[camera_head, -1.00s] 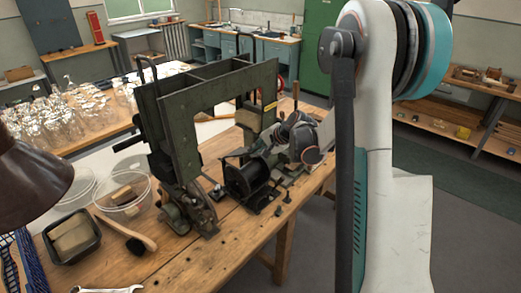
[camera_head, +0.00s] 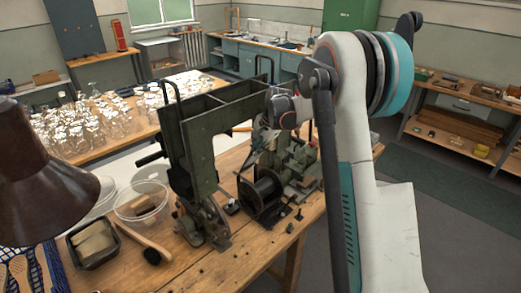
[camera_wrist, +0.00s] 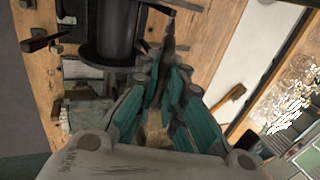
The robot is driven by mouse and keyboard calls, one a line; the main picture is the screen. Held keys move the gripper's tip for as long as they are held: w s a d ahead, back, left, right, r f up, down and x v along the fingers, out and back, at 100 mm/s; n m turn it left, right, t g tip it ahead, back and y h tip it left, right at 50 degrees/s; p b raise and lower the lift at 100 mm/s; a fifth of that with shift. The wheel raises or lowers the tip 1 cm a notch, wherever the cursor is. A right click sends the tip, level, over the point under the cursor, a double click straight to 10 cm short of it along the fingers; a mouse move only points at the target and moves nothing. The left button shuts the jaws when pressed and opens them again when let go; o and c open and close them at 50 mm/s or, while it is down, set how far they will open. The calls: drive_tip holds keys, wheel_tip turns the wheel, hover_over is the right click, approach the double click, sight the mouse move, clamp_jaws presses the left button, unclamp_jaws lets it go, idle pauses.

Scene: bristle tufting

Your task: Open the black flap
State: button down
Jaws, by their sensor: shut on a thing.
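A dark green tufting machine (camera_head: 200,145) stands on the wooden workbench, with a black spool (camera_head: 262,190) at its right. The spool's dark cylinder also shows at the top of the wrist view (camera_wrist: 112,35). My gripper (camera_wrist: 168,62) has its teal fingers drawn together on a narrow dark piece (camera_wrist: 169,35), which appears to be the black flap. Its outline is hard to separate from the machine behind. In the head view my wrist is beside the right end of the machine's upper frame, and the fingertips cannot be made out.
A clear bowl (camera_head: 140,203), a black tray (camera_head: 92,243) and a wooden-handled brush (camera_head: 140,240) lie left of the machine. A brown lamp shade (camera_head: 45,185) is at the near left. Many glass jars (camera_head: 95,125) stand on the table behind. The front bench edge is mostly clear.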

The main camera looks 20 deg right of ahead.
idle(0.3)
drive_tip(key=c, duration=1.7)
unclamp_jaws()
drive_tip(key=shift+r, duration=0.1)
drive_tip(key=v, duration=1.2)
